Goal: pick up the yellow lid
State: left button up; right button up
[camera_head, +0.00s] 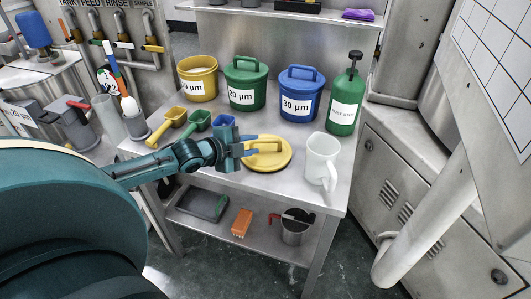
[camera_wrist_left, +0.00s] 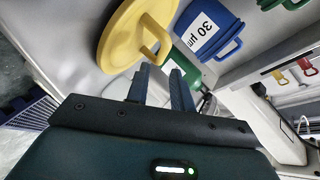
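The yellow lid (camera_head: 277,160) is a round disc with a raised handle, lying flat on the steel table near its front edge. In the left wrist view the lid (camera_wrist_left: 118,38) is at the top, its handle (camera_wrist_left: 157,38) just beyond my fingers. My left gripper (camera_head: 252,146) is at the lid's left side, close to the handle. In the left wrist view its two fingers (camera_wrist_left: 161,77) stand apart with nothing between them. I cannot tell whether they touch the lid. My right gripper is not in view.
Behind are an open yellow bucket (camera_head: 198,84), a lidded green bucket (camera_head: 245,77), a lidded blue bucket (camera_head: 302,86) and a green bottle (camera_head: 345,95). A white jug (camera_head: 321,158) stands right of the lid. Yellow (camera_head: 168,122) and green (camera_head: 196,122) scoops lie left, near my arm.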

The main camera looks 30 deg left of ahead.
aim_at(266, 141)
pick_arm(q)
jog(key=shift+x, duration=3.7)
jog(key=shift+r, duration=0.15)
jog(key=shift+c, duration=0.4)
grip_shut()
